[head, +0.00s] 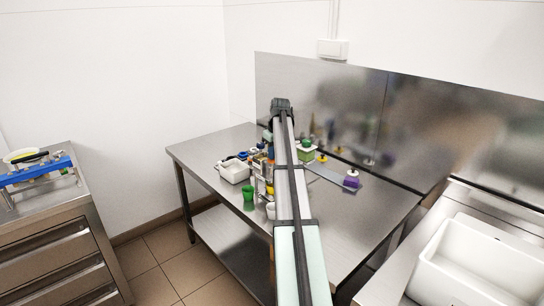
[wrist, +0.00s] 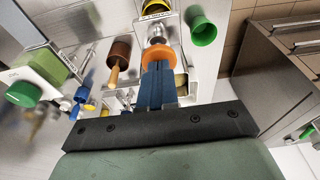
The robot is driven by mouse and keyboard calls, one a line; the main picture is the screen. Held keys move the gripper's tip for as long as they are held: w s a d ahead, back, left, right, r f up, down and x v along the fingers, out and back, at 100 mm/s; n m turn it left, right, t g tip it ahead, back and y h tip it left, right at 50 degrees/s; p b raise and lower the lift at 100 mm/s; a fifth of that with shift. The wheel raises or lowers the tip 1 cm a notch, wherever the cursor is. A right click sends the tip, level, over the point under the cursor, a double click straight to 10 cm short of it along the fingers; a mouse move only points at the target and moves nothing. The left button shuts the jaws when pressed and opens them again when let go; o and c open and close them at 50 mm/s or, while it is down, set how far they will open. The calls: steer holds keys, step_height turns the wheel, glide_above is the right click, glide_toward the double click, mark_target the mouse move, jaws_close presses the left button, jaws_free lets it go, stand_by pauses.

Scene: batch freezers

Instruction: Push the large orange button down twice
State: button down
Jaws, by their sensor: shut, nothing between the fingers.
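The large orange button (wrist: 158,52) is in the upper middle of the wrist view, a round orange piece by a silvery part. My gripper (wrist: 158,68) is shut and empty, its blue fingers together. The fingertips overlap the near edge of the orange button in the wrist view; I cannot tell whether they touch it or hover above. In the head view my arm stretches over the steel table (head: 345,218) and hides the gripper and most of the button area.
A yellow piece (wrist: 157,6) lies beyond. A green-topped box (head: 306,152) and purple object (head: 351,180) stand on the table. Its front right is clear.

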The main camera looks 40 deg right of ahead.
steer(key=shift+f, duration=0.3)
steer(key=shift+r, duration=1.8)
steer(key=shift+f, duration=0.3)
steer(key=shift+f, duration=0.35)
steer(key=shift+f, duration=1)
stand_by(0.6)
steer(key=shift+r, duration=1.65)
steer(key=shift+r, duration=2.5)
